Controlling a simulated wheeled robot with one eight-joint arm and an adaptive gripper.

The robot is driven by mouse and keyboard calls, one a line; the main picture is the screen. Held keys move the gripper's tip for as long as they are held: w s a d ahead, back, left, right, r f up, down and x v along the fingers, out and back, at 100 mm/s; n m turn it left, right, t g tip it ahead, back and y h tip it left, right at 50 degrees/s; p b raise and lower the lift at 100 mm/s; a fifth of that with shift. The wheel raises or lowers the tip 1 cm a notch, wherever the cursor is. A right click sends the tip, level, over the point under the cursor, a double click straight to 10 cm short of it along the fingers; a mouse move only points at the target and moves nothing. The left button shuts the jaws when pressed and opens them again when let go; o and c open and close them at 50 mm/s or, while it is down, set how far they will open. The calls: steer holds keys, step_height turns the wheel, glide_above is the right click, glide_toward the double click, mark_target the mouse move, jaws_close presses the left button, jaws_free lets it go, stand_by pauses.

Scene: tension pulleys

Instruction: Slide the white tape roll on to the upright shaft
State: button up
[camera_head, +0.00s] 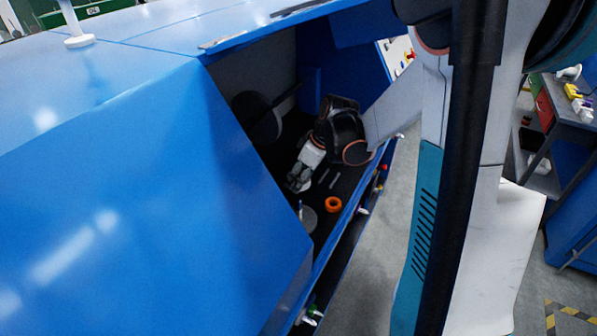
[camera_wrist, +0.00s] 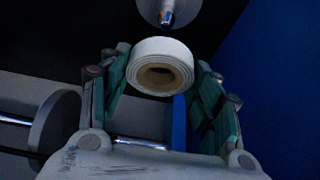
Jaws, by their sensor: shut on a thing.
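My gripper (camera_wrist: 161,80) is shut on the white tape roll (camera_wrist: 150,47), held between its green-padded fingers in the wrist view. The roll's brown core and open hole face the camera. Beyond the roll, at the top of the wrist view, a metal shaft (camera_wrist: 167,14) stands out from a round grey disc (camera_wrist: 150,12). The roll is apart from this shaft in the picture. In the head view, my gripper (camera_head: 298,180) is inside the blue machine, and I cannot make out the white roll clearly there. An upright shaft (camera_head: 300,211) stands by a grey disc (camera_head: 309,220) just below it.
An orange ring (camera_head: 333,204) lies on the dark floor of the bay. Another disc (camera_head: 257,117) with a sideways shaft is at the bay's back left; a disc with a horizontal bar (camera_wrist: 57,128) shows in the wrist view. Blue panels (camera_head: 150,190) enclose the bay.

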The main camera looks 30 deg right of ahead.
steer(key=shift+w+f+b, duration=0.15)
steer(key=shift+f+b, duration=0.3)
steer(key=shift+f, duration=0.4)
steer(key=b, duration=0.3)
glide_above(301, 205)
steer(key=shift+w+f, duration=0.2)
steer(key=shift+f, duration=0.95)
steer(key=shift+w+f, duration=0.15)
steer(key=shift+f, duration=1)
steer(key=shift+d+f+b, duration=0.1)
steer(key=shift+f+b, duration=0.05)
steer(key=shift+b, duration=0.3)
steer(key=shift+f, duration=0.25)
steer(key=shift+f+b, duration=1.3)
steer(key=shift+b, duration=0.05)
steer(key=shift+f+b, duration=0.2)
steer(key=shift+b, duration=0.1)
steer(key=shift+f+b, duration=1.1)
steer(key=shift+f, duration=0.2)
steer(key=shift+f, duration=0.1)
steer(key=shift+f+b, duration=0.85)
steer(key=shift+b, duration=0.05)
